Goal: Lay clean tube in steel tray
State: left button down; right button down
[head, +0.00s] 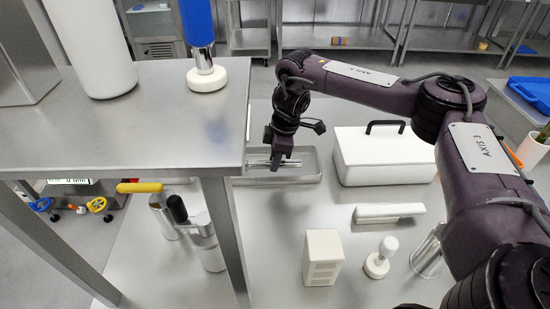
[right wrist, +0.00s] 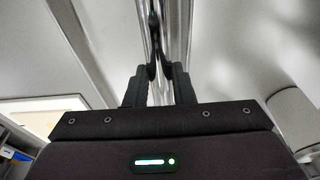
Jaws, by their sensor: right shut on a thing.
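The steel tray (head: 300,170) lies on the worktop, to the left of a white box. My right gripper (head: 280,162) is over the tray's left part and is shut on a shiny metal tube (head: 259,163). The tube lies roughly sideways in the head view, with its left end close to the raised shelf's edge. In the right wrist view the tube (right wrist: 172,30) runs between the fingers (right wrist: 158,85). Whether the tube touches the tray cannot be told. My left gripper is not in view.
A raised steel shelf (head: 130,125) stands close on the left. The white box with a black handle (head: 383,155) is right of the tray. Nearer are a white bar (head: 389,213), a vented white block (head: 322,257), a white knobbed stand (head: 378,262) and a clear cylinder (head: 427,257).

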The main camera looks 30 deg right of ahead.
jog(key=shift+f, duration=0.15)
jog(key=shift+f, duration=0.45)
jog(key=c, duration=1.2)
grip_release()
jog(key=shift+c, duration=0.2)
jog(key=shift+f, duration=0.1)
